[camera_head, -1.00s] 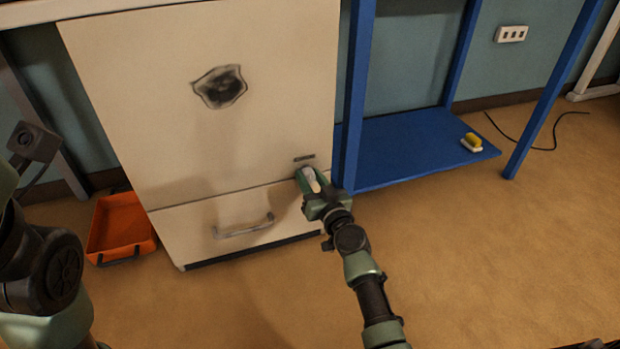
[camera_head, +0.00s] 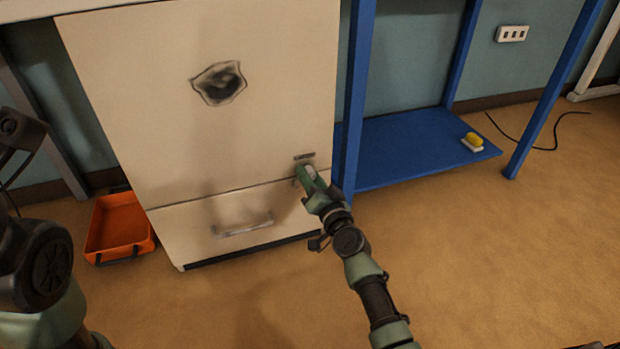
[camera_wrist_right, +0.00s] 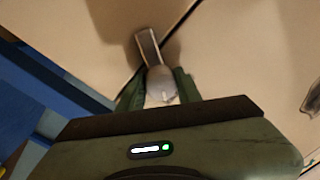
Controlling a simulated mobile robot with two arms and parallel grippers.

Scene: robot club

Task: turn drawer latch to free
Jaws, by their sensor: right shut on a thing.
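The drawer (camera_head: 180,235) is the low pale front of the white cabinet, with a grey bar handle (camera_head: 242,226), and looks closed. The drawer latch (camera_wrist_right: 161,86) is a small pale, rounded piece near the cabinet's right edge, by the seam above the drawer. My right gripper (camera_head: 306,172) is shut on the latch, with one green finger on each side of it in the right wrist view. My fingers mostly hide the latch in the head view, and I cannot tell its exact angle. My left gripper is out of view; only its arm shows at the left.
A blue frame with a low shelf (camera_head: 400,150) stands close on the right, holding a yellow-and-white object (camera_head: 472,142). An orange tray (camera_head: 119,228) lies left of the drawer. The floor in front is clear.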

